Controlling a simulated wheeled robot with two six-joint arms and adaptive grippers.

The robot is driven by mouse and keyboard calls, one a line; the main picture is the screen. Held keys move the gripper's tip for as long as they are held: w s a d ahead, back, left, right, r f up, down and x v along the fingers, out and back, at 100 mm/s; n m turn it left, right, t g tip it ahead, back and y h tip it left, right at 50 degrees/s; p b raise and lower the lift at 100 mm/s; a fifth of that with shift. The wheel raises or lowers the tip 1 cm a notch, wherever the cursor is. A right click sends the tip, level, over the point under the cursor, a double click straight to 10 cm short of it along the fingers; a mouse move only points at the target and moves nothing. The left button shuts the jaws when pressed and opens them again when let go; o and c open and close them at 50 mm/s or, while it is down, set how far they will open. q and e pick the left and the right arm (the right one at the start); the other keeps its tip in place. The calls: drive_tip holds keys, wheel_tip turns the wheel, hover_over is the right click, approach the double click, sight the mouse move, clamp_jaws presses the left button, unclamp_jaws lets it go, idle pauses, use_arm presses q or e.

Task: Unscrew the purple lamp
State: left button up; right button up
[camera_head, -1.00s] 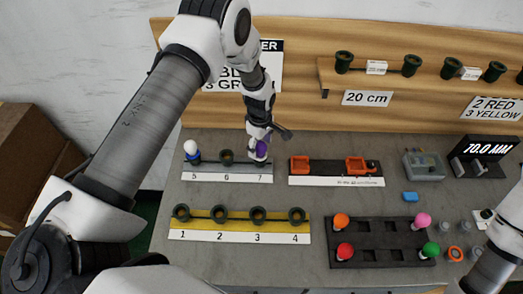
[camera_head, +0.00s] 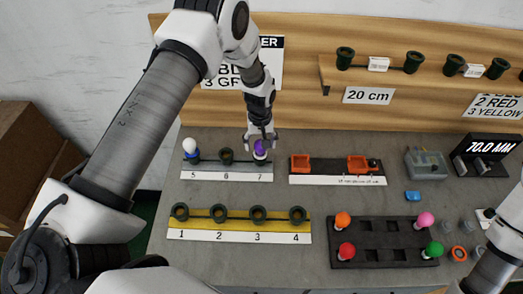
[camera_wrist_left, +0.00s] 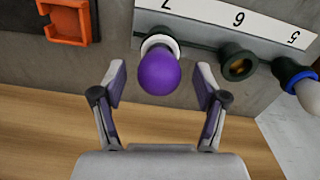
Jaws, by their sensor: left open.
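The purple lamp (camera_head: 260,147) stands in the socket above label 7 on the grey strip. In the left wrist view the purple lamp (camera_wrist_left: 159,73) shows its round bulb and a white collar at its base. My left gripper (camera_head: 261,140) is above and around the lamp. In the left wrist view its two fingers (camera_wrist_left: 160,85) are spread, one on each side of the bulb, with gaps and no contact visible. My right arm shows at the lower right edge of the head view, but its gripper is not seen.
Socket 6 (camera_head: 226,155) is empty. A white lamp with a blue collar (camera_head: 190,147) stands at 5. Orange square holders (camera_head: 300,163) lie right of 7. Several empty sockets stand on the yellow strip (camera_head: 190,227) in front. A black tray (camera_head: 385,238) holds coloured lamps.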

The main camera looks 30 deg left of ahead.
use_arm(q)
drive_tip(key=m, duration=0.2)
drive_tip(key=shift+f+m+b, duration=0.1)
drive_tip(key=shift+m+b, duration=0.2)
drive_tip(key=m, duration=0.5)
drive_tip(key=shift+b, duration=0.35)
drive_tip(key=m, duration=0.6)
drive_tip(key=shift+b, duration=0.35)
drive_tip(key=shift+d, duration=0.1)
